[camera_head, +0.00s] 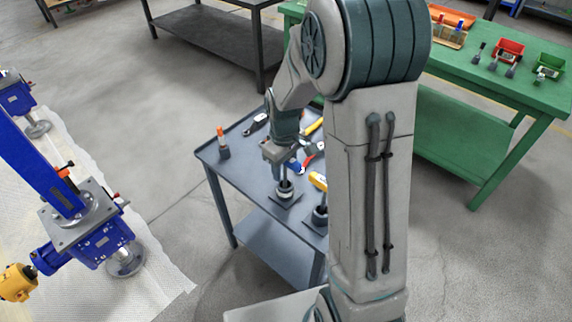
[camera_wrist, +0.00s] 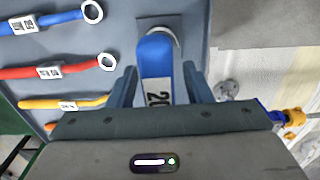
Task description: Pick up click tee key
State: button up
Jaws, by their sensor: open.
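A blue-handled tool with a white label (camera_wrist: 155,70), which looks like the click tee key, is between the fingers of my gripper (camera_wrist: 160,92) in the wrist view. The fingers are open, one on each side of it; I cannot tell whether they touch it. In the head view my gripper (camera_head: 279,152) points down over the tool cart (camera_head: 256,170), above a dark round holder on a square base (camera_head: 285,194). The tool's lower part is mostly hidden.
Blue (camera_wrist: 45,22), red (camera_wrist: 55,70) and yellow (camera_wrist: 65,103) ring-ended wrenches lie beside the tool. An orange-topped tool (camera_head: 222,143) stands at the cart's left. A green bench (camera_head: 480,75) is at right and a blue screw jack (camera_head: 92,235) at left.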

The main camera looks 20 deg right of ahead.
grip_shut()
jog(key=shift+r, duration=0.1)
